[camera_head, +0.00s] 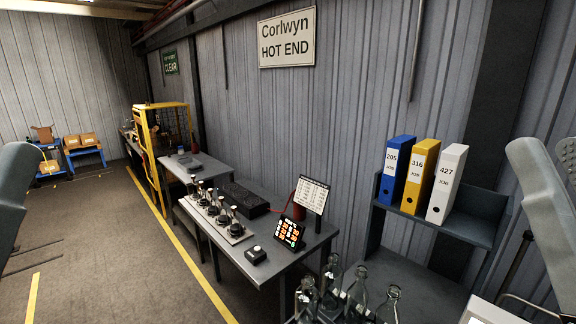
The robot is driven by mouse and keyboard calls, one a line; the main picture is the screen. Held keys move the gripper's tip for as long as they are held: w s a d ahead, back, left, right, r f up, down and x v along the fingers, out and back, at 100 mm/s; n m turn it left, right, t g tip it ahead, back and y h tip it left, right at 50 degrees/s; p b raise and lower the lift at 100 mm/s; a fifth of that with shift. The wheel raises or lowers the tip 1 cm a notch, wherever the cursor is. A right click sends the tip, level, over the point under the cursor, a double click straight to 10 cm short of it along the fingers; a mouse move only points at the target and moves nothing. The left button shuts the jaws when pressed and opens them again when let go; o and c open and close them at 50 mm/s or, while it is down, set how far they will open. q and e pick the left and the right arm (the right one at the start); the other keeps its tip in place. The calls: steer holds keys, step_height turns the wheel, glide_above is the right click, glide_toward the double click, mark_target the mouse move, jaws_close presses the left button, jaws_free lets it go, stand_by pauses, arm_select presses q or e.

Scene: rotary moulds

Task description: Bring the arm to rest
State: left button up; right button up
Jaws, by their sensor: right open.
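My right arm's grey link (548,215) stands at the right edge, beside the shelf. My right gripper (515,265) shows only in part below it, as thin dark parts. It is open, with nothing seen between its jaws, and it is apart from the shelf and the bottles. My left arm's grey link (14,190) comes in at the left edge. Its gripper cannot be made out.
A bench (268,268) holds several moulds (222,215), a black tray (245,197) and a lit display (289,234). Glass bottles (357,295) stand at the bottom. Three binders (418,178) stand on a shelf (470,228). A yellow cage (150,150) stands behind. The left floor is mostly clear.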

step_height(320, 180, up, 23)
steer(key=p, duration=2)
steer(key=shift+r, duration=0.2)
